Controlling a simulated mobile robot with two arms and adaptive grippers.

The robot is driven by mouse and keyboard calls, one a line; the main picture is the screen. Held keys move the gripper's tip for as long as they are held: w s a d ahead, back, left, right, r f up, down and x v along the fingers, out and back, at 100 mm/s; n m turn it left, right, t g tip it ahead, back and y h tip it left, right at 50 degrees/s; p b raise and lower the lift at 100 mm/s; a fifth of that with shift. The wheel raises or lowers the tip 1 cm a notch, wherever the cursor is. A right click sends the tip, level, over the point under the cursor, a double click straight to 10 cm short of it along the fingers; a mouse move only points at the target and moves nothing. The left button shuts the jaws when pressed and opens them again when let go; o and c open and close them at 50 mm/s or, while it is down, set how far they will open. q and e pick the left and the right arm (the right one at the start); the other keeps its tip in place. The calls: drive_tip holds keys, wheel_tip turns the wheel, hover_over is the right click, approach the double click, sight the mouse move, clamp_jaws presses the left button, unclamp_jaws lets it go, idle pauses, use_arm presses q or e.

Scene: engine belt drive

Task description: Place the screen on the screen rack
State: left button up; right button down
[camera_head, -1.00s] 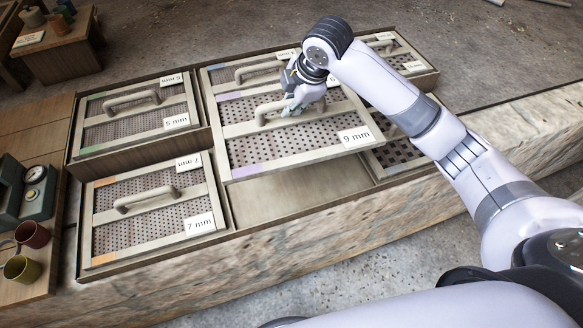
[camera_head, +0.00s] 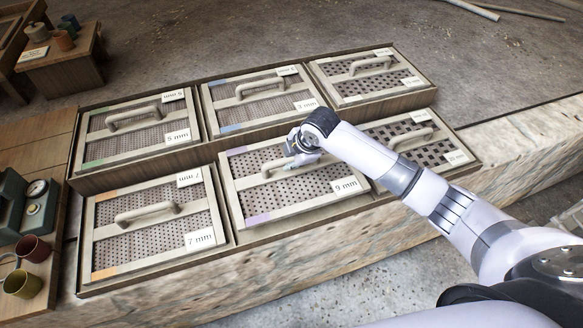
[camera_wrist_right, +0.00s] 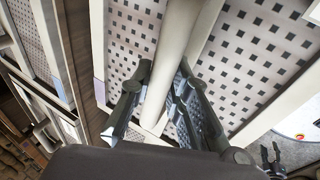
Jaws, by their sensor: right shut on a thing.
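The 9 mm screen (camera_head: 290,188) is a pale wooden frame with a perforated sheet, a lilac corner mark and a bar handle. It lies in or just over the front middle bay of the wooden screen rack (camera_head: 262,232), lined up with its neighbours; I cannot tell if it rests fully on the bottom. My right gripper (camera_head: 303,155) is shut on its handle. The right wrist view shows the handle (camera_wrist_right: 172,75) between the fingers (camera_wrist_right: 160,105). A small dark pronged shape (camera_wrist_right: 271,158) at that view's lower right may be my left gripper; its state is unclear.
The 7 mm screen (camera_head: 152,227) lies left of it, and a coarser screen (camera_head: 420,140) lies right. The back row holds the 5 mm (camera_head: 140,125), 3 mm (camera_head: 262,103) and another screen (camera_head: 372,78). Mugs (camera_head: 32,249) stand at far left.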

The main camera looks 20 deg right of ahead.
sight(292, 170)
drive_tip(key=shift+f, duration=2)
drive_tip(key=c, duration=1.9)
unclamp_jaws()
drive_tip(key=shift+s+f, duration=0.1)
drive_tip(key=shift+f, duration=0.05)
drive_tip(key=o, duration=0.4)
drive_tip(key=v, duration=1.2)
